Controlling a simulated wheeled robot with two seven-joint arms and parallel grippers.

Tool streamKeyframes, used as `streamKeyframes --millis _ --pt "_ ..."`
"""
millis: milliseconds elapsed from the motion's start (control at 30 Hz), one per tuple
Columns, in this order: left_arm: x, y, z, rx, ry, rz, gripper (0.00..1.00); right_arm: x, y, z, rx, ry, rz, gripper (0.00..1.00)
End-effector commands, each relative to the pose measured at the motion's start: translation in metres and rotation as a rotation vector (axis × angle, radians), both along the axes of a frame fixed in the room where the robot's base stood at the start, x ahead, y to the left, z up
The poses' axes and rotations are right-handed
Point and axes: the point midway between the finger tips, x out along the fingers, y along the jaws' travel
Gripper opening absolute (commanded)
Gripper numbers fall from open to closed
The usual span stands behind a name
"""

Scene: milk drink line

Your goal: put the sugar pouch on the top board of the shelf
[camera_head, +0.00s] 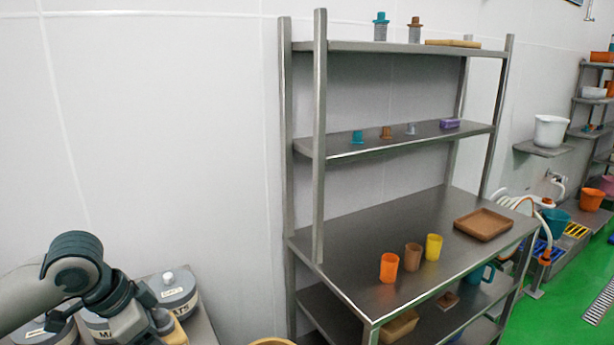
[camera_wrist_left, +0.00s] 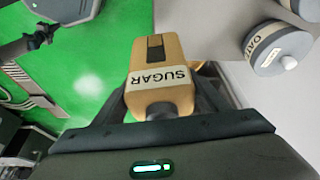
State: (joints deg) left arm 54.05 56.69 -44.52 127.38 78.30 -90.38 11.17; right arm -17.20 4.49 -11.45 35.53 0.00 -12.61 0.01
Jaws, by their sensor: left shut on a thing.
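The sugar pouch (camera_wrist_left: 158,75), a tan block-like pack with a white SUGAR label and a dark patch, is between the fingers of my left gripper (camera_wrist_left: 160,92) in the left wrist view. The fingers are shut on it. In the head view my left gripper shows only partly at the bottom left, beside the lidded canisters and well left of and below the shelf. The metal shelf (camera_head: 319,150) stands in the middle. Its top board (camera_head: 345,47) holds two capped bottles (camera_head: 380,30) and a flat tan tray (camera_head: 452,43). My right gripper is not seen.
The top board's left part is clear. The middle board (camera_head: 360,147) holds small coloured items and a purple block (camera_head: 449,124). The lower worktop holds three cups (camera_head: 412,257) and a brown tray (camera_head: 483,225). Shelf posts stand at the corners. Grey canisters (camera_head: 174,293) are at bottom left.

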Motion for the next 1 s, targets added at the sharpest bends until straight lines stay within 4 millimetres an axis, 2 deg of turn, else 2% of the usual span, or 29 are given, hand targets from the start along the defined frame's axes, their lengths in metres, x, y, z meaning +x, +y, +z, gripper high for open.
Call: streamKeyframes --millis 367,700,1000 --pt "0.013 -0.026 -0.015 0.000 -0.005 0.391 0.26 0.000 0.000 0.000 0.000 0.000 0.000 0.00" --pt "0.025 -0.047 -0.019 -0.001 -0.005 0.737 0.26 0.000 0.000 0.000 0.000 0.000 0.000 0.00" --pt "0.028 -0.053 -0.020 -0.001 -0.003 0.862 0.26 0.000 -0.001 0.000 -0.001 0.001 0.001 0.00"
